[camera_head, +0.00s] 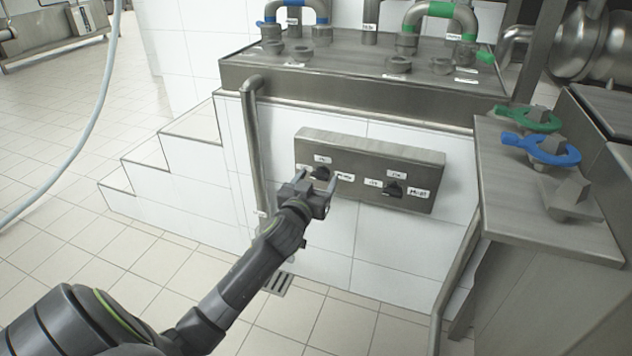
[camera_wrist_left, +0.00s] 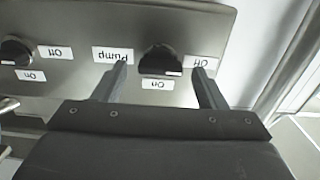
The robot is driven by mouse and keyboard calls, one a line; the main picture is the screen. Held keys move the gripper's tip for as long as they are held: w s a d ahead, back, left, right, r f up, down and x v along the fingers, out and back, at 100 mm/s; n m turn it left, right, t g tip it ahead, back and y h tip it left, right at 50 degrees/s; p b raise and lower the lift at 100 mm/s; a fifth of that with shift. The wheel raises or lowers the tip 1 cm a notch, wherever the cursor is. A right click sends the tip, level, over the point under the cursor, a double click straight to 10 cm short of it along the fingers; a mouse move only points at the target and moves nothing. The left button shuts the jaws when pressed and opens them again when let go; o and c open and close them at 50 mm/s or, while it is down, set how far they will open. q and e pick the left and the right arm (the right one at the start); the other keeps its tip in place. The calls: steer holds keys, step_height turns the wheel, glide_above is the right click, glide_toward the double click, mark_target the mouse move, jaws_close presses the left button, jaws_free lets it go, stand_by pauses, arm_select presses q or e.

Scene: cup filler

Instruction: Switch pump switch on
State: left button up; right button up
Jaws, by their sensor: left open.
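The pump switch (camera_head: 321,173) is a dark knob on the left half of a steel panel (camera_head: 350,153). It also shows in the left wrist view (camera_wrist_left: 160,60), where the picture is upside down, between the "Pump" label (camera_wrist_left: 112,55) and an "Off" label (camera_wrist_left: 205,62). An "On" label (camera_wrist_left: 157,84) sits by it. My left gripper (camera_head: 319,180) is open in front of the knob, one finger on each side; I cannot tell whether they touch it. A white mark shows on the knob, but its setting is unclear. My right gripper is not in view.
A second dark knob (camera_head: 392,190) is on the panel's right half. A steel pipe (camera_head: 256,150) stands left of the panel. Above is a steel counter (camera_head: 350,85) with pipes. A steel ledge (camera_head: 540,215) at right holds blue and green fittings. Floor at left is mostly free.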

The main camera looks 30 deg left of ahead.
arm_select(q)
steer(key=shift+c, duration=0.4)
steer(key=c, duration=0.9)
